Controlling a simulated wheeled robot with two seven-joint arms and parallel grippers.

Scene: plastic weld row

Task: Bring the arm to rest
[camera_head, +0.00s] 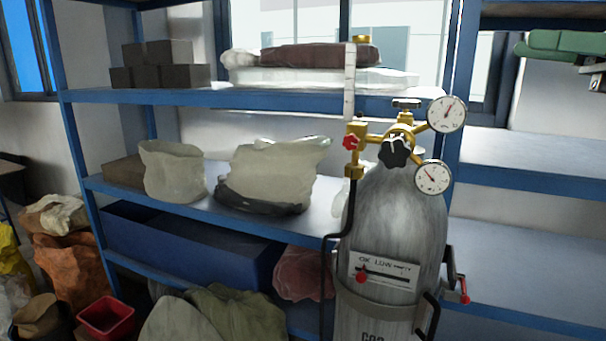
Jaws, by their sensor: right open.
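My right arm comes in at the top right corner as a green link. My right gripper (594,74) shows just below it, small and cut by the right edge of the picture. It is open, and nothing shows between its fingers. It is well to the right of the gas cylinder (395,235) and apart from it. My left gripper is not in view.
The grey cylinder carries a brass regulator (398,135) with two round gauges, and a slider label. Blue shelves (250,97) behind hold blocks, sacks and a blue bin (190,245). A red bucket (106,318) stands lower left. The right-hand shelves (530,160) look bare.

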